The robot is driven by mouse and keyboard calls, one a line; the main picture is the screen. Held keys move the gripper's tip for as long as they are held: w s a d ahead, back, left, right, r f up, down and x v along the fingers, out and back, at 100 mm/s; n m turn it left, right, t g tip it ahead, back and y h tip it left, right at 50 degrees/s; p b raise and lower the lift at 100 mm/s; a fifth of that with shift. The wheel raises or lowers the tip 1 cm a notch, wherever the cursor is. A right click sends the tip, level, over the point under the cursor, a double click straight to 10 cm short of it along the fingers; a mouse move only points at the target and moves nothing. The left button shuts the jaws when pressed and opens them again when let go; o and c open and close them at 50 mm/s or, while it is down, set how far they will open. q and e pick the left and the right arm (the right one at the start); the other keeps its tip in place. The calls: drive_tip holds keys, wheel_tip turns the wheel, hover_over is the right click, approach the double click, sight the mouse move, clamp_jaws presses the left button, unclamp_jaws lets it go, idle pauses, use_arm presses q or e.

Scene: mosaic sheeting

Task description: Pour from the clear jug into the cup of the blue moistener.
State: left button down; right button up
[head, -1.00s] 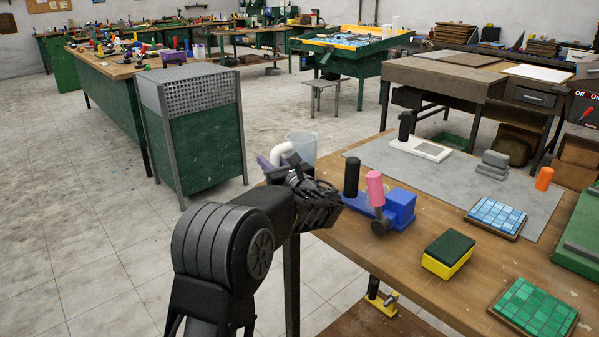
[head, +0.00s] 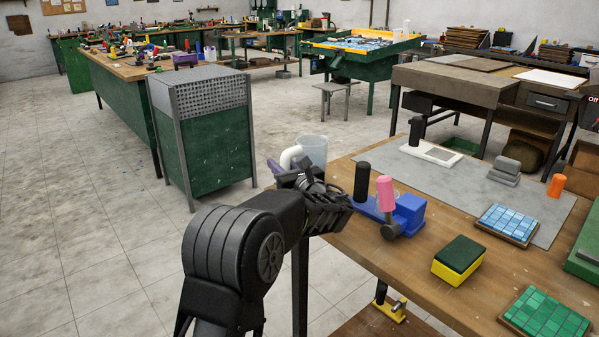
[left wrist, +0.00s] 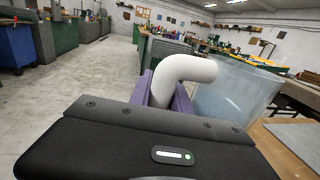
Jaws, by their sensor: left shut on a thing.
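The clear jug (head: 313,149) is in the head view just past the bench's left edge, roughly upright. Its white curved handle (left wrist: 190,70) and clear wall (left wrist: 235,98) show large in the left wrist view. My left gripper (head: 282,165), with purple fingers, is shut on the handle. Its body hides the lower jug, and I cannot see any contents. The blue moistener (head: 409,212) stands on the bench, right of the jug and nearer the camera, with a blue box-shaped cup at its right end. My right gripper is out of view.
A black upright cylinder (head: 362,182) and a pink-handled tool (head: 385,194) stand close by the moistener. A yellow-green sponge block (head: 459,260) and tile sheets (head: 507,223) lie further right. A grey mat (head: 440,185) covers the bench's back. Open floor lies left.

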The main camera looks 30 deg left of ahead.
use_arm(q)
drive_tip(key=shift+r, duration=0.15)
wheel_tip(320, 180, up, 10)
drive_tip(key=p, duration=0.1)
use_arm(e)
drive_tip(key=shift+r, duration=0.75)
